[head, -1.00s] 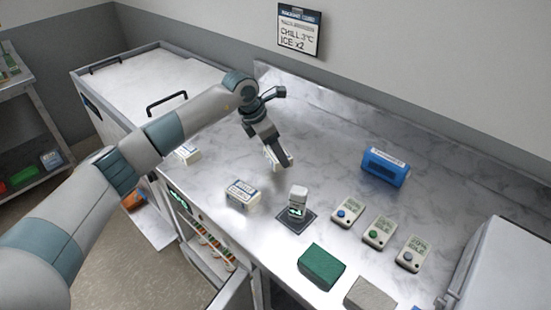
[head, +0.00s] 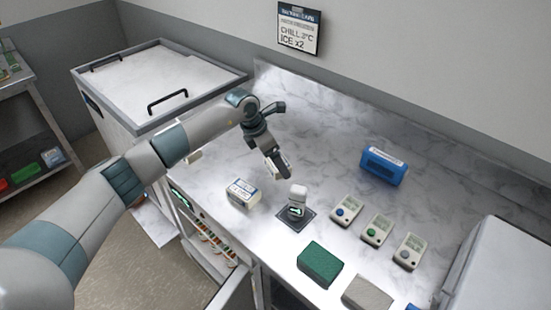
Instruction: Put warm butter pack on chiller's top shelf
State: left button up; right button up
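A white pack with a blue-edged label (head: 243,192) stands on the marble counter near its front edge. The print is too small to read surely as butter. My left gripper (head: 278,167) is over the counter, behind and right of that pack. Something pale shows at its fingers, but I cannot tell whether it is gripped. Another small white pack (head: 194,157) is mostly hidden behind my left arm. The under-counter chiller (head: 180,199) is open at the front, with several small items on a shelf (head: 215,243) inside. My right gripper is not in view.
A small white device stands on a black pad (head: 296,218). Several handheld devices (head: 376,230), a green block (head: 320,263) and a grey block (head: 367,292) lie to the right. A blue box (head: 383,167) is at the back. The back middle of the counter is clear.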

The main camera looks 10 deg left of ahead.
pick_arm(q)
jog(key=shift+r, duration=0.15)
jog(key=shift+r, duration=0.1)
jog(key=b+v, duration=0.4)
jog(key=v, duration=0.7)
jog(key=shift+r+b, duration=0.35)
jog(key=shift+r, duration=0.05)
jog(key=shift+o, duration=0.5)
jog(key=shift+s+a, duration=0.1)
